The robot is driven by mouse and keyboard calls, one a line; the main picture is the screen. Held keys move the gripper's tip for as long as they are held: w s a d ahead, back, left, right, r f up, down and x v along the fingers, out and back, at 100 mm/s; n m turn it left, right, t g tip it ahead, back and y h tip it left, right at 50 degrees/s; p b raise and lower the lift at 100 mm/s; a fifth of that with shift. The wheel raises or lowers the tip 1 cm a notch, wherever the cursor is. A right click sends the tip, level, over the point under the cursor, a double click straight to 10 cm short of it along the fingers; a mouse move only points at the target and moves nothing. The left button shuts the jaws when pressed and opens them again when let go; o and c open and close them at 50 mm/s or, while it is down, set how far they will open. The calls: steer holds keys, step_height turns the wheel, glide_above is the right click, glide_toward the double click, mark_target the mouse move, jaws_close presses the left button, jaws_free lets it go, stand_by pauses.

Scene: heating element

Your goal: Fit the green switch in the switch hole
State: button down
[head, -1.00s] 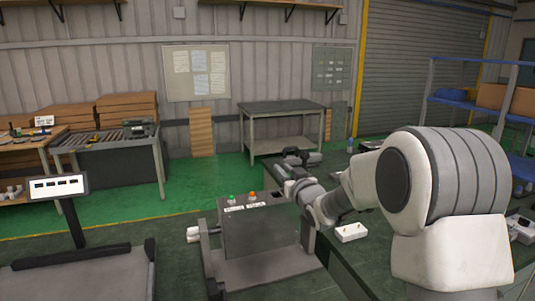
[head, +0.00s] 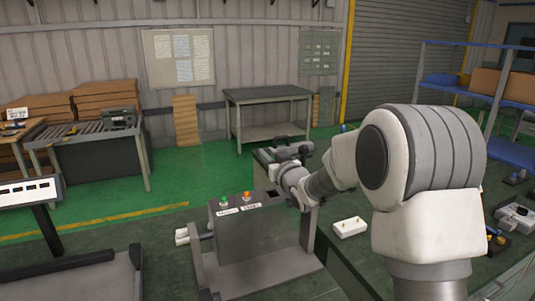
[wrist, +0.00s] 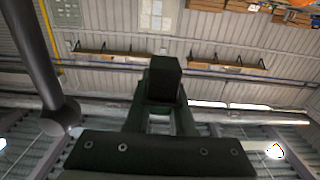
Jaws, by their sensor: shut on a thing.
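The grey control box (head: 255,232) stands at lower centre in the head view. On its top are a green button (head: 223,201) and an orange button (head: 247,194), each beside a white label. A dark opening (head: 270,194) shows at the right of the top, partly behind my arm. My gripper (head: 296,152) is beyond and above the box's right side, and its fingers are small there. In the wrist view my gripper (wrist: 162,100) is shut on a dark block (wrist: 164,78). No green shows on the block, so I cannot tell if it is the green switch.
A white block with pegs (head: 349,227) lies on the dark bench (head: 370,255) to the right of the box. Small parts lie at the bench's right side. A grey table (head: 268,95) stands at the back, with open green floor (head: 180,175) before it.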

steer(key=shift+f+b, duration=0.15)
steer(key=shift+b, duration=0.35)
steer(key=b, duration=0.6)
glide_above(268, 188)
step_height(268, 188, down, 6)
steer(key=shift+w+r, duration=0.15)
steer(key=shift+r, duration=0.05)
steer(key=shift+b, duration=0.8)
stand_by(1.3)
steer(key=shift+f+b, duration=1.75)
steer(key=shift+b, duration=0.15)
steer(key=c, duration=0.7)
jaws_free()
steer(key=shift+r, duration=0.1)
steer(key=v, duration=1.7)
steer(key=shift+s, duration=0.2)
steer(key=shift+d, duration=0.1)
